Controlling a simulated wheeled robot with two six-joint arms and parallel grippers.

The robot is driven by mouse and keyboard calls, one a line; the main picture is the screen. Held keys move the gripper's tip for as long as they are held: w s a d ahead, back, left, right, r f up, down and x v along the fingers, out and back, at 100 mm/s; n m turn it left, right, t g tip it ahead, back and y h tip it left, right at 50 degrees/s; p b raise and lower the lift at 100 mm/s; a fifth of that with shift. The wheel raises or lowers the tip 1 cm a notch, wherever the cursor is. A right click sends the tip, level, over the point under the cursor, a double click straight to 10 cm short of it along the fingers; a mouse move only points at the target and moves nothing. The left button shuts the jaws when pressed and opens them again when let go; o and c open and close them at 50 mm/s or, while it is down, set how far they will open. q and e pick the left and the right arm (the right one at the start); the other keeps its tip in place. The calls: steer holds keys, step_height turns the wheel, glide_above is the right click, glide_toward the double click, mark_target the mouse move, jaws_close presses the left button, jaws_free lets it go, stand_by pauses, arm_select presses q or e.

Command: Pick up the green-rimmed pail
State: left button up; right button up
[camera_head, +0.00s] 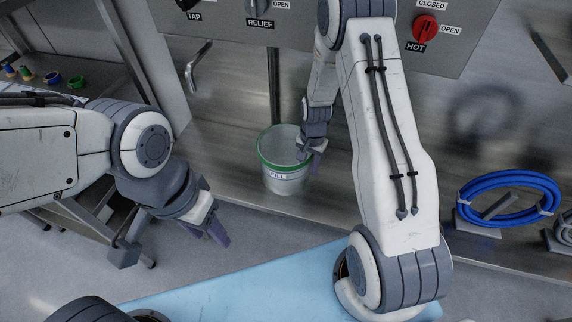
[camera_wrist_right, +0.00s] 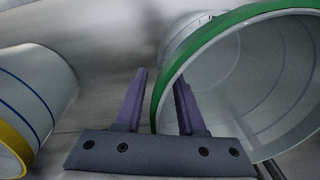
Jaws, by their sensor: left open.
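The green-rimmed pail (camera_head: 284,172) stands upright on the metal ledge in the head view, with a label on its front. In the right wrist view its green rim (camera_wrist_right: 189,52) fills the right side. My right gripper (camera_head: 315,153) is at the pail's right rim. In the wrist view its two purple fingers (camera_wrist_right: 160,100) are apart, one outside the wall and one on the inner side, with the rim between them. I cannot tell whether they touch it. My left gripper (camera_head: 218,232) is open and empty, left of and below the pail.
A yellow-rimmed pail (camera_wrist_right: 35,105) lies close by at the left of the wrist view. A control panel (camera_head: 330,22) with a red knob is above. A blue hose coil (camera_head: 508,198) is at the right.

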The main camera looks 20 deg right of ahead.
jaws_close()
stand_by(1.3)
